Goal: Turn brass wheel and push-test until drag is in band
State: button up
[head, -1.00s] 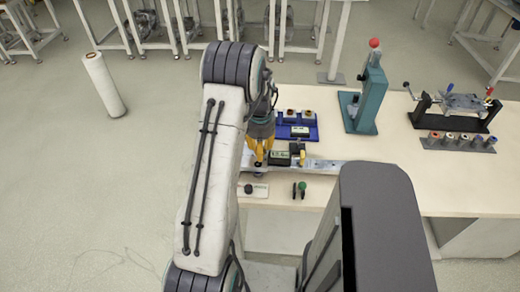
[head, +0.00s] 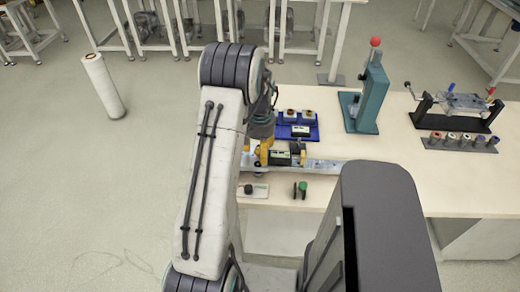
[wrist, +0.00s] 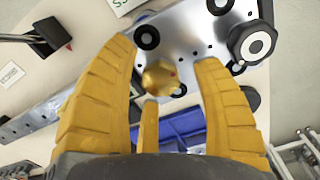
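The brass wheel (wrist: 160,78) shows in the wrist view as a small gold knob with a red mark, in front of a grey metal plate (wrist: 190,38). My gripper (wrist: 165,62) has its yellow fingers spread on both sides of the wheel, with visible gaps. A third finger (wrist: 149,125) points up just below the wheel; I cannot tell whether it touches. In the head view my gripper (head: 262,153) is over the left part of the metal rail (head: 325,165), beside a small dark box with a green display (head: 281,158). The wheel is not distinguishable there.
A larger black-rimmed knob (wrist: 252,42) is right of the wheel. A blue tray (head: 312,136) stands behind the rail. A teal press (head: 371,95) and a black fixture (head: 455,112) stand farther right. A green-topped item (head: 302,186) lies in front. The bench's right front is bare.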

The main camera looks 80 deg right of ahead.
jog(key=shift+r, duration=0.1)
notch_tip(320, 180, up, 12)
dwell(0.8)
dwell(0.7)
jog(key=w+a+f+n+y, duration=0.1)
jog(key=a+f, duration=0.4)
jog(key=a, duration=0.4)
jog(key=w+a+r+n+t, duration=0.1)
jog(key=w+a+r+n, duration=0.3)
jog(key=a, duration=0.8)
jog(key=w+a+r+n+t, duration=0.1)
jog(key=w+a+r+n, duration=0.3)
jog(key=w+a+n, duration=0.4)
jog(key=w+a+r+n+t+h, duration=0.1)
jog(key=w+a+r+n, duration=0.3)
jog(key=a, duration=1.2)
jog(key=w+n+t, duration=0.1)
jog(key=w+n, duration=0.1)
jog(key=w, duration=0.1)
jog(key=shift+w+a+r+n, duration=0.15)
jog(key=shift+w+n, duration=0.15)
